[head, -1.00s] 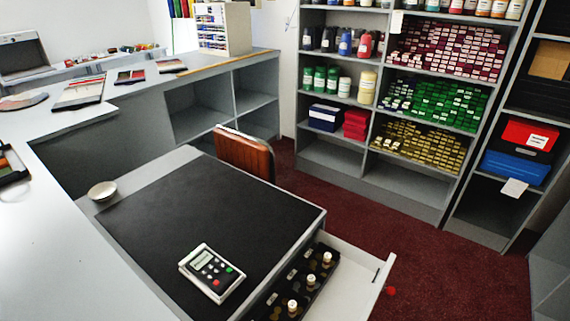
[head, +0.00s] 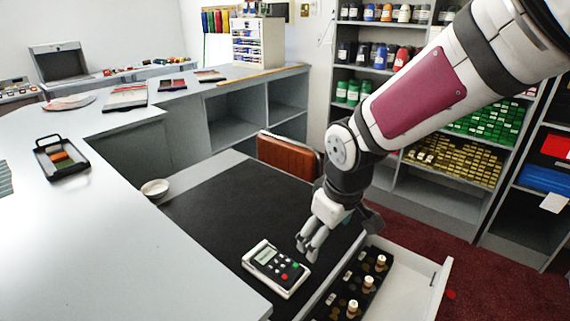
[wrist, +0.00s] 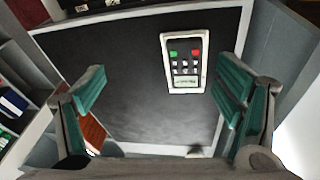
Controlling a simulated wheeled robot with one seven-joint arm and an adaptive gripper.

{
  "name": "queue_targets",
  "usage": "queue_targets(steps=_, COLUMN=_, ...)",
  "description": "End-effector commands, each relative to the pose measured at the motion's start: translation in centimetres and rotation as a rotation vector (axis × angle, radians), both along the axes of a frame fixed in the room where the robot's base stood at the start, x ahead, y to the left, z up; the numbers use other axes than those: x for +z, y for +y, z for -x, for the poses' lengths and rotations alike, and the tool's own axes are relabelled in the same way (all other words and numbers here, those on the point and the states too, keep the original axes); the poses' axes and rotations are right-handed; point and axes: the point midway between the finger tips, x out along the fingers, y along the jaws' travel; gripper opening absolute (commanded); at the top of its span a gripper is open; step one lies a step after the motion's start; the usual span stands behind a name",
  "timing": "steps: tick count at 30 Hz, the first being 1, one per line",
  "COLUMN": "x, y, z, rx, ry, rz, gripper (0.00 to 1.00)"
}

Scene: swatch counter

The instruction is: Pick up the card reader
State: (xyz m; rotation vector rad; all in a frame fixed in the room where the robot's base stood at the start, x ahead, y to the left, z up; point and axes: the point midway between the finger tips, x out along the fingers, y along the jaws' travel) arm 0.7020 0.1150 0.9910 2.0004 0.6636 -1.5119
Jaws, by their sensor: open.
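The card reader (head: 275,268) is a white handheld box with a small screen and dark, red and green keys. It lies flat on the black mat of the desk, near the desk's front edge. In the wrist view the card reader (wrist: 185,62) lies ahead of the fingers, right of centre, with nothing covering it. My gripper (head: 308,248) is above the mat, just behind and right of the reader in the head view, apart from it. In the wrist view my gripper (wrist: 160,112) has its two teal-padded fingers wide apart, with nothing between them.
An open drawer (head: 438,285) holding several small bottles (head: 380,262) juts out right of the desk. A small bowl (head: 155,188) sits at the mat's back left corner. A brown chair (head: 285,155) stands behind the desk. The mat (head: 225,215) is otherwise bare.

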Motion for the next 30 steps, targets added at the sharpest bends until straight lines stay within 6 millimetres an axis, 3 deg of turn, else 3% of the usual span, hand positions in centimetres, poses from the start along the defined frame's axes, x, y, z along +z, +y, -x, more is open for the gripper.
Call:
queue_targets(steps=1, x=-1.4, y=1.4, z=-1.1, rx=0.039, ry=0.008, rz=-0.042, gripper=0.85)
queue_targets(steps=3, x=-2.4, y=3.1, z=-2.1, rx=0.088, ry=0.005, rz=-0.092, gripper=0.85)
queue_targets(steps=9, x=-3.4, y=6.2, z=-3.9, rx=0.166, ry=-0.014, rz=-0.189, gripper=0.85)
queue_targets(steps=14, x=-4.5, y=7.1, z=-4.4, rx=0.18, ry=-0.019, rz=-0.21, gripper=0.85)
queue_targets(steps=24, x=-10.2, y=8.9, z=-5.7, rx=0.181, ry=-0.018, rz=-0.206, gripper=0.85)
queue_targets(steps=30, x=-11.5, y=9.3, z=-6.0, rx=0.178, ry=-0.02, rz=-0.206, gripper=0.85)
